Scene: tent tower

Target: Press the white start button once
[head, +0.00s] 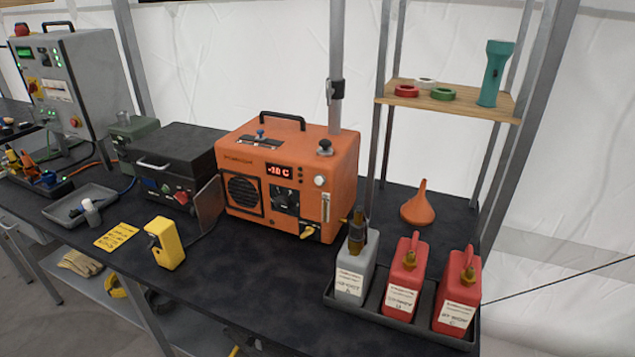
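An orange heater unit (290,175) with a black top handle stands on the dark bench in the middle of the head view. Its front has a red-lit display (280,171) that seems to read -7.0 C, a round fan grille and a black dial panel. A small round white button (320,181) sits on the front, right of the display. A black knob stands on top and a yellow lever sits low on the front. Nothing covers the white button. Neither of my grippers shows in this view.
A tray (428,335) with one grey and two red canisters stands right of the heater, with an orange funnel (418,204) behind. A yellow device (165,243) and a black case (175,160) stand left. A wooden shelf (452,100) hangs at upper right.

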